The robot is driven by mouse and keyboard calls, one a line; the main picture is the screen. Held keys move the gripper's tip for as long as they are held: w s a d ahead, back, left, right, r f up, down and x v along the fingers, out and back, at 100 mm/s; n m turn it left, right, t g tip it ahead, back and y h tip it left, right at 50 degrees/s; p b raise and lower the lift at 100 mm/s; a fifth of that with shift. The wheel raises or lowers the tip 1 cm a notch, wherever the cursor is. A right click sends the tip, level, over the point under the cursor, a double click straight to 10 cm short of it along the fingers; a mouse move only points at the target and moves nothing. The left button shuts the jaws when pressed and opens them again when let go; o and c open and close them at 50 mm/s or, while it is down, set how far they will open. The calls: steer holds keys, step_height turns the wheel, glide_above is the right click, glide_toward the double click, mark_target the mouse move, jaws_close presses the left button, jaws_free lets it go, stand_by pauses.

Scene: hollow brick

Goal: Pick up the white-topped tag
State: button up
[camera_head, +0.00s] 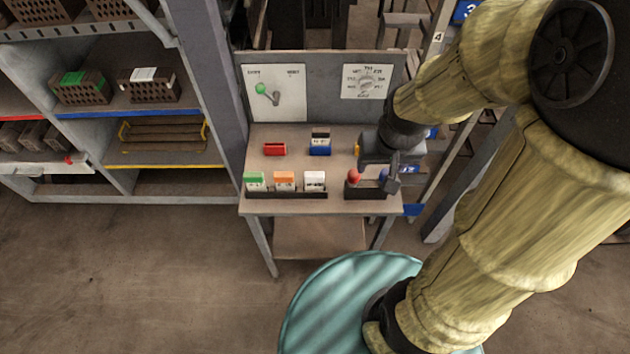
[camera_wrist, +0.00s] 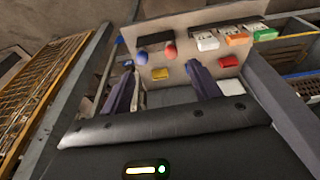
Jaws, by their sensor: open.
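The white-topped tag (camera_head: 315,180) stands upright in a dark rack at the front edge of the small table, right of an orange-topped tag (camera_head: 284,180) and a green-topped tag (camera_head: 255,181). In the wrist view the white-topped tag (camera_wrist: 206,41) is near the top, right of the picture's middle, beside the orange-topped tag (camera_wrist: 237,39). My gripper (camera_head: 392,182) is over the right end of the table, right of the white-topped tag and apart from it. In the wrist view its two fingers (camera_wrist: 160,65) are spread with nothing held between them.
A dark box with a red knob (camera_head: 354,177) and a blue knob stands right of the tag rack. A red block (camera_head: 274,149) and a blue block (camera_head: 320,148) are farther back. A yellow block (camera_wrist: 160,73) shows between my fingers, below them. A panel (camera_head: 325,88) rises behind the table.

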steer(key=w+a+g+p, duration=0.1)
steer(key=w+a, duration=0.4)
steer(key=w, duration=0.1)
steer(key=g+p, duration=0.1)
steer(key=g, duration=0.1)
glide_above(314, 174)
step_height(314, 174, down, 4)
steer(key=f, duration=0.1)
steer(key=shift+a+r, duration=0.15)
steer(key=shift+r, duration=0.1)
step_height(314, 174, down, 12)
steer(key=p, duration=0.3)
steer(key=shift+f+p, duration=0.1)
steer(key=shift+p, duration=0.3)
steer(key=shift+f+p, duration=0.85)
steer(key=shift+p, duration=0.05)
steer(key=shift+f+p, duration=0.65)
steer(key=shift+f, duration=1.1)
